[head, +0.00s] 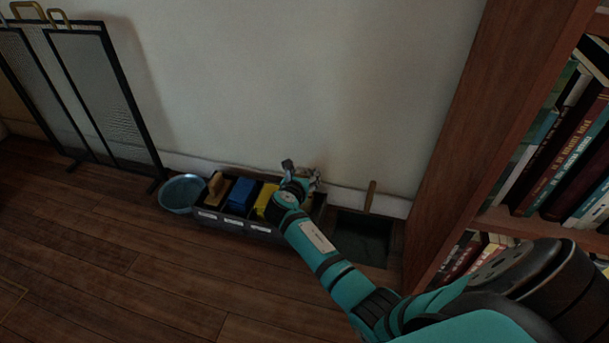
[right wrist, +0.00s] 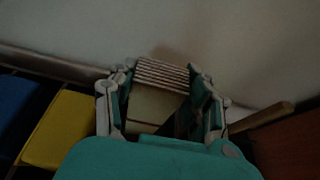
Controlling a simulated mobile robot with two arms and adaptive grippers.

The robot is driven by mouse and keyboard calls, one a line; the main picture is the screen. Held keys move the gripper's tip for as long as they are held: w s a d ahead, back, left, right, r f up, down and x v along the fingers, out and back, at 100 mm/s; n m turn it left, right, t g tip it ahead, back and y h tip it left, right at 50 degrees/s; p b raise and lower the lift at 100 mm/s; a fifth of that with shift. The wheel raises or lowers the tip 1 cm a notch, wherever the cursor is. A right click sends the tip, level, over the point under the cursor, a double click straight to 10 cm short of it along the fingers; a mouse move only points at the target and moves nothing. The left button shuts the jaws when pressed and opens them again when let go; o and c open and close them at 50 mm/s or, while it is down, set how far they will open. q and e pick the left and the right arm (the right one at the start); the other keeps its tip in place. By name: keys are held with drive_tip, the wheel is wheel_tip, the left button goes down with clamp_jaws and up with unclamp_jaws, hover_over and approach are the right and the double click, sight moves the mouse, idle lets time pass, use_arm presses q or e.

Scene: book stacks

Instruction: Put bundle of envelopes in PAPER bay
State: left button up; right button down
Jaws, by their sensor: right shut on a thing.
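The bundle of envelopes (right wrist: 162,73) shows in the right wrist view as a stack of pale layered edges between my fingers. My right gripper (head: 304,175) is shut on it, above the right end of a dark sorting box (head: 221,222); it also shows in the right wrist view (right wrist: 161,84). The box stands on the floor by the wall, with white labels too small to read. Its bays hold a tan thing (head: 216,187), a blue thing (head: 241,194) and a yellow thing (head: 267,200). My arm hides much of the right-end bay. My left gripper is out of view.
A blue-grey round bowl (head: 183,192) stands left of the box. A dark square container (head: 362,239) with a wooden handle (head: 370,195) is to the right, beside a wooden bookcase (head: 475,115). A black-framed screen (head: 100,95) stands at left. The floor in front is clear.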

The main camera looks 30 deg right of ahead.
drive_tip(key=c, duration=0.6)
unclamp_jaws()
